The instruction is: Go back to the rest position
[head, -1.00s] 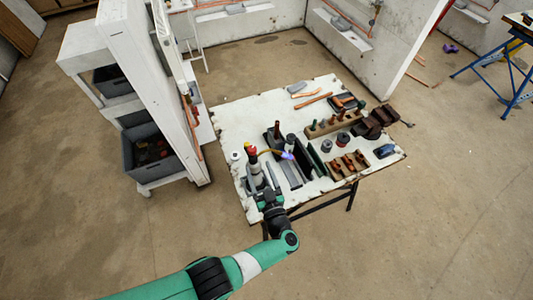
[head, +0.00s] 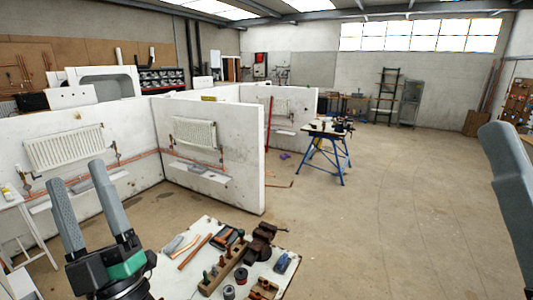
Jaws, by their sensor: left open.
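My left gripper (head: 75,177) is raised at the lower left of the head view. Its two grey fingers point up and stand apart, with nothing between them. It is to the left of the white worktable (head: 207,223), and its green and black body hides part of the area behind. A grey finger-like part of my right gripper (head: 508,185) shows at the right edge. The rest of that gripper is out of the picture, so its opening cannot be seen.
The worktable holds a wooden block (head: 222,266), a brown vise (head: 262,241) and small tools. White walls carry a left radiator (head: 65,147) and a right radiator (head: 194,132). A blue trestle (head: 331,163) stands behind. The floor at right is clear.

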